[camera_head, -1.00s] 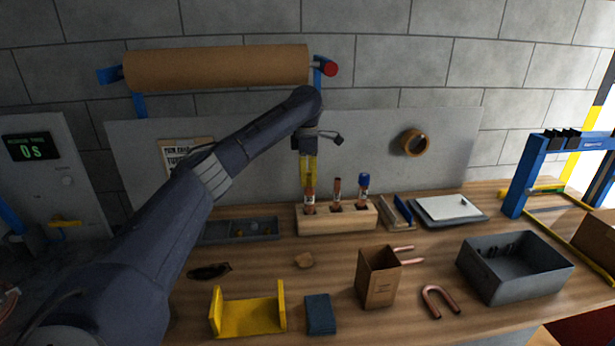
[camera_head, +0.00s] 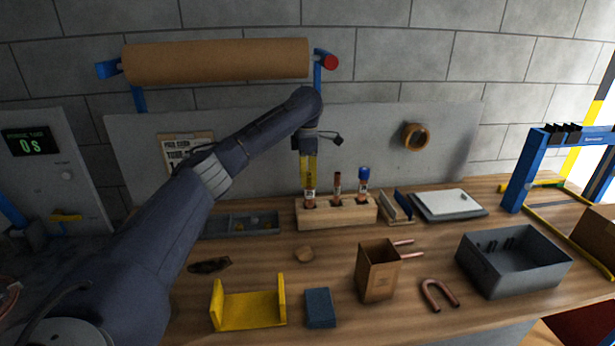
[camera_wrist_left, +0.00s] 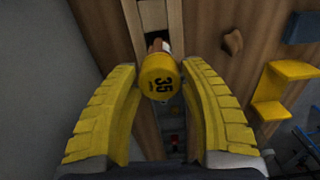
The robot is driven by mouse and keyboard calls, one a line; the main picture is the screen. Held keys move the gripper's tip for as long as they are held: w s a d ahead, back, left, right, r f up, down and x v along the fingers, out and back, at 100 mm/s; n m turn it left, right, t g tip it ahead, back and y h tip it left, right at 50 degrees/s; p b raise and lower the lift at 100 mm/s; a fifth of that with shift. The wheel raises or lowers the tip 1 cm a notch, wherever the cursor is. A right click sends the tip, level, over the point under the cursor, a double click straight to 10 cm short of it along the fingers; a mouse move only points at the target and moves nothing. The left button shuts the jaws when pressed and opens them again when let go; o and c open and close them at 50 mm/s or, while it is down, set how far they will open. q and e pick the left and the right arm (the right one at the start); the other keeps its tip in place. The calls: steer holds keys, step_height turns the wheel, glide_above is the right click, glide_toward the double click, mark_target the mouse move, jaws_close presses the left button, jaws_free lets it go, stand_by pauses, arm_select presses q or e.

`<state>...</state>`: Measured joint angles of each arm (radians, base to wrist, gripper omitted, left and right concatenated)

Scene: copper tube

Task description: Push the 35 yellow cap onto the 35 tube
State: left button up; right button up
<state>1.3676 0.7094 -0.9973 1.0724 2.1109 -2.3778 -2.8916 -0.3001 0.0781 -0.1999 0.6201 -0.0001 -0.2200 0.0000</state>
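The wooden rack (camera_head: 335,215) holds three upright copper tubes with labels. My left gripper (camera_head: 309,176) points straight down over the leftmost tube, the 35 tube (camera_head: 310,188). In the left wrist view the yellow cap (camera_wrist_left: 160,78), marked 35, sits between the fingertips of my left gripper (camera_wrist_left: 160,75), which look closed against its sides. A bit of the copper tube shows just behind the cap. The cap is in line with the tube; how far it is seated is hidden by the fingers. My right gripper is not in view.
The middle tube (camera_head: 337,186) is bare and the right one wears a blue cap (camera_head: 364,173). A grey parts tray (camera_head: 240,226) lies left of the rack. A cardboard box (camera_head: 378,275), yellow cradle (camera_head: 248,308) and grey bin (camera_head: 513,265) stand in front.

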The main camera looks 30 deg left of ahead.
arm_select(q)
steer(key=o, duration=0.3)
steer(key=shift+o, duration=0.2)
steer(key=shift+r, duration=3.8)
steer(key=shift+f, duration=0.1)
